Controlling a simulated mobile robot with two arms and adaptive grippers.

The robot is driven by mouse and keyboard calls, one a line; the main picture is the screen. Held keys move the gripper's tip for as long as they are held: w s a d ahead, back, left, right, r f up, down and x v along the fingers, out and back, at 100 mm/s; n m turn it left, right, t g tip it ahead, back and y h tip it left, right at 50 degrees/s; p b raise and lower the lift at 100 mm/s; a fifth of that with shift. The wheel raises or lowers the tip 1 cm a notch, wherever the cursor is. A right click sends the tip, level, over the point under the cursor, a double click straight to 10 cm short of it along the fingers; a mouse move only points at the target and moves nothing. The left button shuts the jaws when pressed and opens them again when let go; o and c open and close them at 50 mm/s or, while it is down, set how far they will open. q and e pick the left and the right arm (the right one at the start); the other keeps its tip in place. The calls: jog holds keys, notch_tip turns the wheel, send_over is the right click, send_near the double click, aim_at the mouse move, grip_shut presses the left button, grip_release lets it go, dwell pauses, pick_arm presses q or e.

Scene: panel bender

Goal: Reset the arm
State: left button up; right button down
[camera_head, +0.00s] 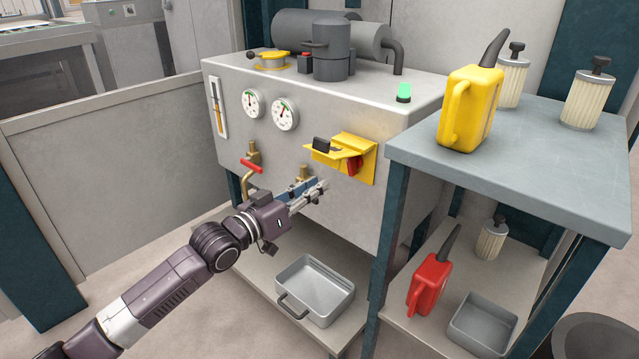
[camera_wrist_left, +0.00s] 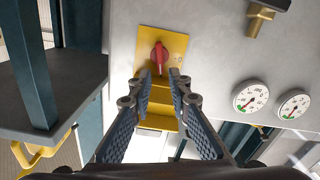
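My left gripper (camera_head: 308,191) reaches in from the left in front of the grey machine cabinet (camera_head: 222,85), below a yellow switch panel (camera_head: 367,158). In the left wrist view the fingers of the left gripper (camera_wrist_left: 163,78) stand apart with nothing between them. A red rotary knob (camera_wrist_left: 159,57) on the yellow panel shows just beyond the fingertips in that view, apart from them as far as I can tell. The panel's yellow hinged flap (camera_head: 335,152) stands out from the cabinet. My right gripper is not in view.
A red-handled valve (camera_head: 251,165) and gauges (camera_head: 285,113) are on the cabinet face. A metal tray (camera_head: 325,270) is on the low shelf below my arm. At right, a table (camera_head: 540,160) carries a yellow oil can (camera_head: 470,110) and filters. A red can (camera_head: 428,286) is beneath.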

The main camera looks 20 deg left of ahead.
pick_arm(q)
jog(key=shift+d, duration=0.1)
